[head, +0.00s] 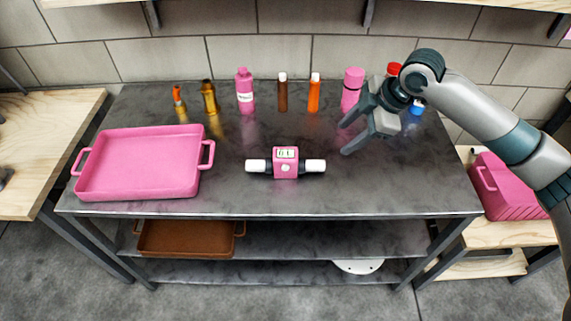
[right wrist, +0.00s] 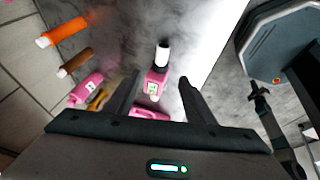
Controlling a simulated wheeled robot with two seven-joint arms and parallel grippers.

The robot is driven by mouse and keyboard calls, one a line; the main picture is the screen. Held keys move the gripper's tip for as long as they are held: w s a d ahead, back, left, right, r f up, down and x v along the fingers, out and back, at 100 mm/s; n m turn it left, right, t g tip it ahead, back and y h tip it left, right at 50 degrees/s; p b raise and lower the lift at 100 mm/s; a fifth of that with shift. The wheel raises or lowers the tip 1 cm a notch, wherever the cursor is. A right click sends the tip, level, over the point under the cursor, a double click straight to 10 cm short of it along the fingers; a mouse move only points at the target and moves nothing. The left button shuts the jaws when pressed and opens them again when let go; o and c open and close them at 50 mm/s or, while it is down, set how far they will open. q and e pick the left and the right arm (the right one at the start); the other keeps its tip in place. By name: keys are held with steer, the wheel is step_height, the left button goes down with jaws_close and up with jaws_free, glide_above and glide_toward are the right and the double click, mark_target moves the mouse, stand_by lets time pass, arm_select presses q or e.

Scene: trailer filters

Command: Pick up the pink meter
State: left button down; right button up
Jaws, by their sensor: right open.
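The pink meter (head: 286,163) lies on the dark metal table near its front middle. It has a small display and a white-capped dark pipe end on each side. In the right wrist view the pink meter (right wrist: 155,84) shows between the fingers but farther off, with one white end toward the top. My right gripper (head: 344,138) is open and empty above the table, to the right of the meter and apart from it. In the right wrist view its two fingers (right wrist: 157,88) are spread. My left gripper is not in view.
A pink tray (head: 141,192) stands at the left of the table (head: 235,197). Several bottles line the back, including a pink bottle (head: 244,92), an orange one (head: 314,95) and a pink cylinder (head: 352,88) close to my right gripper. The tabletop around the meter is clear.

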steer(key=shift+a+f, duration=0.1)
steer(key=p, duration=0.4)
glide_above(315, 163)
steer(key=s+d, duration=0.1)
steer(key=d, duration=0.2)
steer(key=f, duration=0.9)
steer(key=shift+s+a+f, duration=0.15)
steer(key=shift+a+f, duration=0.1)
steer(key=shift+f, duration=0.15)
steer(key=shift+a+f, duration=0.15)
steer(key=shift+f, duration=0.35)
steer(key=shift+a+f, duration=0.2)
steer(key=shift+f, duration=0.1)
steer(key=p+x, duration=0.2)
steer(key=x, duration=0.2)
steer(key=shift+f, duration=0.25)
